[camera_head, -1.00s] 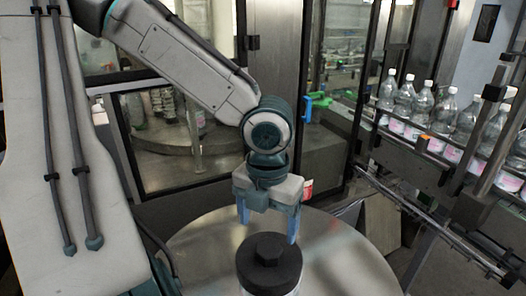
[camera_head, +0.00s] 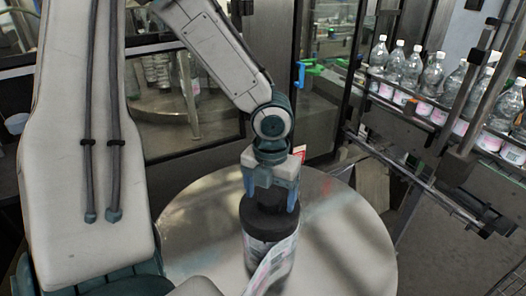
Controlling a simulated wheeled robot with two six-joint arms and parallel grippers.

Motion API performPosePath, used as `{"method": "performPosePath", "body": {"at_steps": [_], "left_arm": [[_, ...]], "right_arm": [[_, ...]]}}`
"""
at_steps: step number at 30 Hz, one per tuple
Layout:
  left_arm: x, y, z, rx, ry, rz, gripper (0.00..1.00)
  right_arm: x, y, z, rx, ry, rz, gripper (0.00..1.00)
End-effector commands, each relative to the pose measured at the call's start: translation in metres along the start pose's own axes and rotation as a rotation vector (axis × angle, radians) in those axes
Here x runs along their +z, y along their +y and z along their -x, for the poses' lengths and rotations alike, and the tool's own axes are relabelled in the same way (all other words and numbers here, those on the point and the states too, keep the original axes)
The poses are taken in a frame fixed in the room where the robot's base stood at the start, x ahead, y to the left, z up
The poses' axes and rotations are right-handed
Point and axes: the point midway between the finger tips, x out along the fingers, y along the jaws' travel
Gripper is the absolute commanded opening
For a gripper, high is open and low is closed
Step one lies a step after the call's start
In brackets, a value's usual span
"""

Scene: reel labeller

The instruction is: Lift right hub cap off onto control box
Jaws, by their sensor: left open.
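A black hub cap (camera_head: 268,222) with a raised knob sits on top of a dark reel (camera_head: 258,258) on the round metal table. A loose pale printed strip (camera_head: 276,266) hangs at the reel's front right. My left gripper (camera_head: 271,204) is above the cap, pointing down. Its blue fingers are open, one on each side of the knob; I cannot tell whether they touch it. The knob is partly hidden by the gripper. My right gripper is out of view. I cannot make out a control box.
The round table (camera_head: 345,240) is bare around the reel. Behind it stands a glazed machine cabinet (camera_head: 180,110). At the right, a conveyor (camera_head: 415,125) carries several clear bottles (camera_head: 410,70). A small red and white item (camera_head: 300,153) shows behind my gripper.

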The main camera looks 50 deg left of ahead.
Motion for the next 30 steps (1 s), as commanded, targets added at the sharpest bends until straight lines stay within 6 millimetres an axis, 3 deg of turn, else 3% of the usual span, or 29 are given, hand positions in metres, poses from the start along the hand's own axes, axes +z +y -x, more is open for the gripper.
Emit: {"method": "performPosePath", "body": {"at_steps": [10,18,30], "left_arm": [[0.0036,-0.0007,-0.0032,-0.001,-0.001,-0.001,0.77],[0.0033,-0.0007,-0.0031,-0.001,0.000,-0.001,0.26],[-0.0011,0.0000,0.0012,-0.001,0.001,0.001,0.26]], "right_arm": [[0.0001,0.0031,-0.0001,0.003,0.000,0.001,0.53],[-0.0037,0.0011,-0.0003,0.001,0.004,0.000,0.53],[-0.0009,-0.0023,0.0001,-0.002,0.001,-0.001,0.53]]}}
